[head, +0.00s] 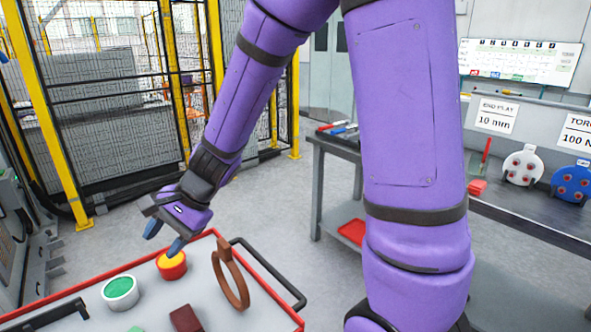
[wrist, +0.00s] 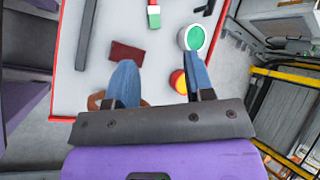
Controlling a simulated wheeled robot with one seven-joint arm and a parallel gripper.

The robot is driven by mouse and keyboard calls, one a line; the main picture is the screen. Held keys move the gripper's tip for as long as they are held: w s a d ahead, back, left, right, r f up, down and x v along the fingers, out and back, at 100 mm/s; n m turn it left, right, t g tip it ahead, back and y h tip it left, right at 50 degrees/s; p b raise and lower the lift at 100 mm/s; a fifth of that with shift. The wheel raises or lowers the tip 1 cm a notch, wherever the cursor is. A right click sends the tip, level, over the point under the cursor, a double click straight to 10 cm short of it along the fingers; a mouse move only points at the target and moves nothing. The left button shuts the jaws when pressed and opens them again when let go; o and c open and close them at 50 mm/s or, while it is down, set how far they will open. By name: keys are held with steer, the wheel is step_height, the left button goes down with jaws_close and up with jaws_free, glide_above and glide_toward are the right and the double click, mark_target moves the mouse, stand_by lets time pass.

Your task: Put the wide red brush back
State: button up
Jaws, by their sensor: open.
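On the right-hand bench in the head view, a red block-like piece (head: 477,187) lies below a thin red stick (head: 486,155); this may be the wide red brush, but I cannot tell for sure. A dark red block (head: 185,318) lies on the cart and also shows in the wrist view (wrist: 126,52). My gripper (head: 163,238) is open over the cart, its blue fingers apart. In the wrist view nothing is held between the fingertips (wrist: 158,74). The right finger there partly covers a red and yellow pot (wrist: 177,82).
The red-rimmed cart (head: 75,306) also carries a green-topped white pot (head: 120,292), an upright brown ring (head: 230,280) and a green-and-white piece (wrist: 153,16). A grey bench (head: 330,142) stands behind. A yellow-posted fence (head: 105,110) closes the left. Floor between is clear.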

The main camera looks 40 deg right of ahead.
steer(key=s+d+r+n+t+h, duration=0.3)
steer(key=s+d+r+n+h, duration=0.4)
steer(key=s+d+r+n, duration=0.4)
steer(key=s+d+r, duration=0.5)
steer(key=s, duration=0.3)
steer(key=shift+s+d+r+h, duration=0.15)
steer(key=shift+s+d+h, duration=0.1)
steer(key=shift+s+h, duration=0.05)
